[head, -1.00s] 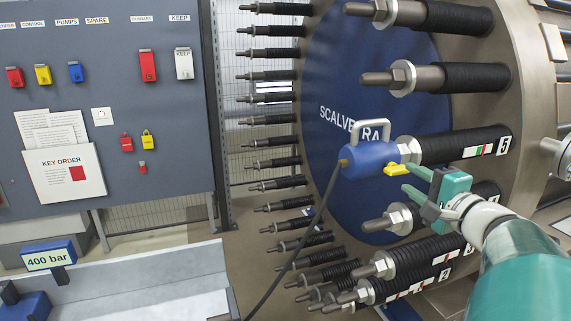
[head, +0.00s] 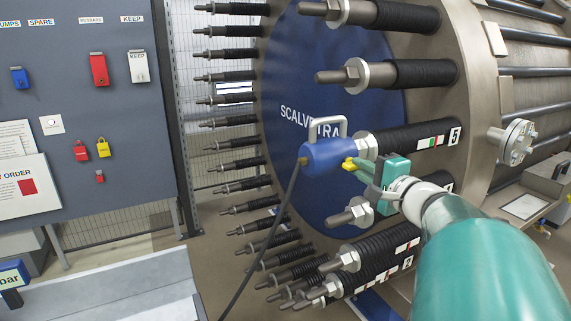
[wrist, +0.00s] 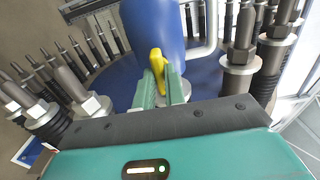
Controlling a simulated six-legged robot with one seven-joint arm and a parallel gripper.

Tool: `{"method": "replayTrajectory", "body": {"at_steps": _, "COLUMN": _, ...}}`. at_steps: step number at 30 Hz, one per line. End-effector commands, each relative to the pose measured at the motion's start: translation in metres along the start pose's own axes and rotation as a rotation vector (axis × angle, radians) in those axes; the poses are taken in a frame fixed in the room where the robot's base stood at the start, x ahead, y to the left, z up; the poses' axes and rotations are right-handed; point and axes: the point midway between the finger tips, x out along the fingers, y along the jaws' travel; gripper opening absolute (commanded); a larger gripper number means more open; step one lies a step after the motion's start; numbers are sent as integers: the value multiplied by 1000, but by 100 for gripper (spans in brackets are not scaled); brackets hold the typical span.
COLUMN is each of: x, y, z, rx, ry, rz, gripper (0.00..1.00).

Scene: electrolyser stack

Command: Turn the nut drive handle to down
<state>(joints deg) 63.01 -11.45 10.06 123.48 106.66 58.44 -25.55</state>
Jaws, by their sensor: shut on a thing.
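The nut drive is a blue cylinder (head: 327,158) with a grey carrying loop on top and a cable at its back. It sits at the nut of the stud marked 5. Its yellow handle (head: 350,164) sticks out on the side toward my arm. My gripper (head: 362,168) has its green fingers on the yellow handle. In the wrist view the handle (wrist: 157,66) stands between the two fingertips (wrist: 160,88), with the blue drive body (wrist: 155,30) behind it. The fingers hide the handle's lower part.
Studs with nuts and black sleeves ring the blue end plate (head: 300,85); one stud (head: 350,214) is close below my gripper. A black cable (head: 270,240) hangs from the drive. A grey key board (head: 80,100) and a trough (head: 120,290) are at left.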

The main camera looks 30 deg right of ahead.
Motion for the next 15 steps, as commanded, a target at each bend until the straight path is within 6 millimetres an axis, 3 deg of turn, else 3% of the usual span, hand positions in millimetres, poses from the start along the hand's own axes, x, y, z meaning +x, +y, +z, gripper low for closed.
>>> {"method": "replayTrajectory", "body": {"at_steps": 9, "x": 0, "y": 0, "z": 0, "rx": 340, "ry": -1, "rz": 1, "gripper": 0}}
{"method": "replayTrajectory", "body": {"at_steps": 15, "x": 0, "y": 0, "z": 0, "rx": 391, "ry": 0, "rz": 1, "gripper": 0}}
